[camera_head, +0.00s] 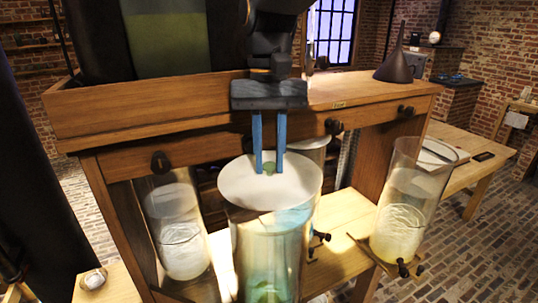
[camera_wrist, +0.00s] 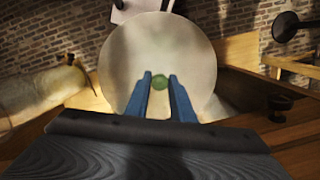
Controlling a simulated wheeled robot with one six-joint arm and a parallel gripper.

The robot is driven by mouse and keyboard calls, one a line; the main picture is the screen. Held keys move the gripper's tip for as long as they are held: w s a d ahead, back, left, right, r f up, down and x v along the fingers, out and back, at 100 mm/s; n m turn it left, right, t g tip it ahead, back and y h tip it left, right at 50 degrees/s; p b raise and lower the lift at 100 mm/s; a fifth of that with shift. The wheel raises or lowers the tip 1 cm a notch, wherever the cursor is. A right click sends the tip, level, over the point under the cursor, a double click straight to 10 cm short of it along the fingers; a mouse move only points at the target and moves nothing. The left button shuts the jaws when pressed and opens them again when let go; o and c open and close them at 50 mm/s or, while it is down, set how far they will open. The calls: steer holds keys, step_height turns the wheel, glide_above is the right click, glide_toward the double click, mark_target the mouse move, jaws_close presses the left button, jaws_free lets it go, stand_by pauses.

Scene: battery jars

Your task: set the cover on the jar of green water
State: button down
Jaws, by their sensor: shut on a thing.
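The cover is a pale round disc (camera_head: 245,190) with a small green knob (camera_head: 269,168). My gripper (camera_head: 268,171) comes down from above with two blue fingers, shut on the knob. The jar of green water (camera_head: 268,255) is a tall clear glass cylinder with blue-green liquid, at the front centre. The cover lies level across the jar's mouth in the head view; whether it touches the rim or hovers just over it, I cannot tell. In the wrist view the cover (camera_wrist: 160,45) shows beyond the fingers and hides what is beneath it.
A jar of pale cloudy liquid (camera_head: 180,240) stands at left, and a yellowish one (camera_head: 400,225) at right. Another glass jar (camera_head: 317,147) is partly hidden behind the cover. A wooden cabinet (camera_head: 215,145) stands close behind; a dark funnel (camera_head: 395,65) sits on its top.

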mark_target(268, 164)
steer(key=shift+f+b, duration=1.9)
steer(key=shift+f, duration=0.35)
steer(key=shift+s+p, duration=0.2)
steer(key=shift+p, duration=0.65)
steer(key=shift+a+f, duration=0.1)
steer(key=shift+f, duration=0.25)
steer(key=shift+r+p, duration=0.85)
steer(key=shift+p, duration=0.3)
stand_by(0.6)
steer(key=shift+f, duration=0.85)
stand_by(0.5)
steer(key=shift+r+p, duration=0.7)
steer(key=shift+r, duration=0.15)
stand_by(0.6)
